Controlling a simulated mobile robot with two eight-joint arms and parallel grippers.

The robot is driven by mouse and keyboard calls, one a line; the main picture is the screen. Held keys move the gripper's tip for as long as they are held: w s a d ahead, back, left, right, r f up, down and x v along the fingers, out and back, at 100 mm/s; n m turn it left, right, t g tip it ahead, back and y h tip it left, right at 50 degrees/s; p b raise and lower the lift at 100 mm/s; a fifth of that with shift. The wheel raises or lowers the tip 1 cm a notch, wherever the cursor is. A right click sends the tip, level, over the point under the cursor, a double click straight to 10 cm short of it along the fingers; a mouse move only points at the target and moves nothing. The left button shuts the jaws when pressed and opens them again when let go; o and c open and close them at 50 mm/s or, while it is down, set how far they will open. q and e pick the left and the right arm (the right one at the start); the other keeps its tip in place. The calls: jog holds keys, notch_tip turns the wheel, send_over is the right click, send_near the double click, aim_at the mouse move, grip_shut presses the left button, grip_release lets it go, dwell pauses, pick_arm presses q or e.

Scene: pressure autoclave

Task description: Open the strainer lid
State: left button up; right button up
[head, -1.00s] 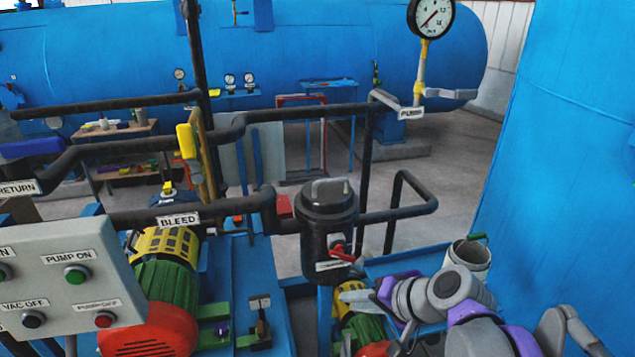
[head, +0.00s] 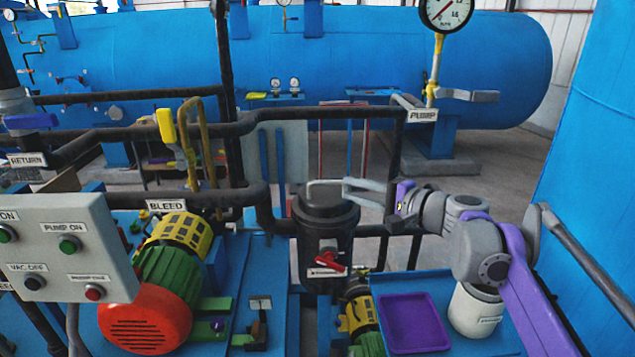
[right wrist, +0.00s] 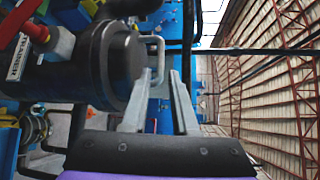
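The strainer is a dark upright cylinder (head: 323,242) in the head view, with a round lid (head: 326,211) closed on top. The lid carries a light grey loop handle (head: 316,184). My right gripper (head: 347,191) is at lid height, coming from the right, its fingertips at the handle's right side. In the right wrist view the gripper (right wrist: 160,85) has its two fingers apart, and the handle (right wrist: 156,48) shows near their tips. I cannot tell whether they touch it. My left gripper is not in view.
A red valve handle (head: 329,259) sits on the strainer's front. Black pipes (head: 255,195) run beside and behind it. A purple tray (head: 413,322) and a white container (head: 475,311) stand on the blue bench at right. A control panel (head: 65,252) is at lower left.

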aim_at(324, 182)
jog(key=x, duration=1)
jog(key=shift+w+a+f+p, duration=0.1)
jog(key=shift+w+a+p, duration=0.1)
jog(key=shift+a+p, duration=0.15)
grip_shut()
dwell(0.9)
